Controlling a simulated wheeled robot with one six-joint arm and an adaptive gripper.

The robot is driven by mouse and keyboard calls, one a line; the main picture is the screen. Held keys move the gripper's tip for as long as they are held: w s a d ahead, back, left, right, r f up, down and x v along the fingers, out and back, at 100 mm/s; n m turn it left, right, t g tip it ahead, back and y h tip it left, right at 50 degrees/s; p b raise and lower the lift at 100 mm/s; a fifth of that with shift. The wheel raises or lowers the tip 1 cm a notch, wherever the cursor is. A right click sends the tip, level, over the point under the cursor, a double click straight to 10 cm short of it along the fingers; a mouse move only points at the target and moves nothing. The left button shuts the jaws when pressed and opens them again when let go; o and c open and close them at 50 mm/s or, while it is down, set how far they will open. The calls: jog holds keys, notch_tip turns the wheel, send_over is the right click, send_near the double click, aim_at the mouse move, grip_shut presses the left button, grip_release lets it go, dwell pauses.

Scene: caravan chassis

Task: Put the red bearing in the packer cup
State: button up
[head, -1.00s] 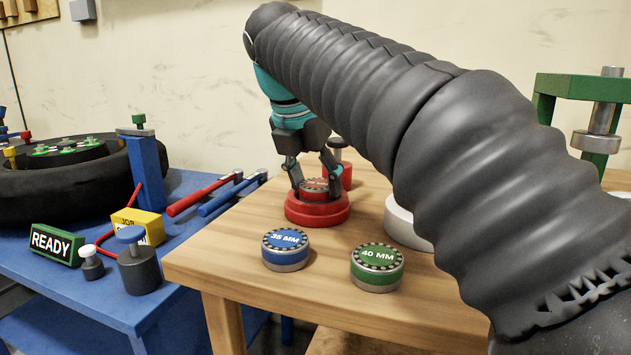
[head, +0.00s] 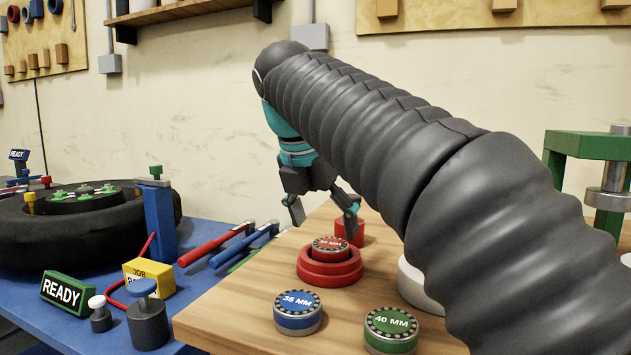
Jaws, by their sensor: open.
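The red bearing (head: 331,244) has a red label with white lettering and sits inside the red packer cup (head: 329,274) on the wooden table. It looks level, with its top a little above the cup's rim. My gripper (head: 322,220) is open and empty, above and behind the cup, its two fingers spread wide and apart from the bearing. My arm covers part of the table's right side.
A blue 35 MM bearing (head: 298,311) and a green 40 MM bearing (head: 391,329) stand in front of the cup. A red cylinder (head: 348,231) stands behind it. A pale round part (head: 414,285) is partly hidden by my arm. A green press frame (head: 588,146) stands at right.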

jog(key=v, duration=0.8)
jog(key=shift+r, duration=0.25)
dwell(1.1)
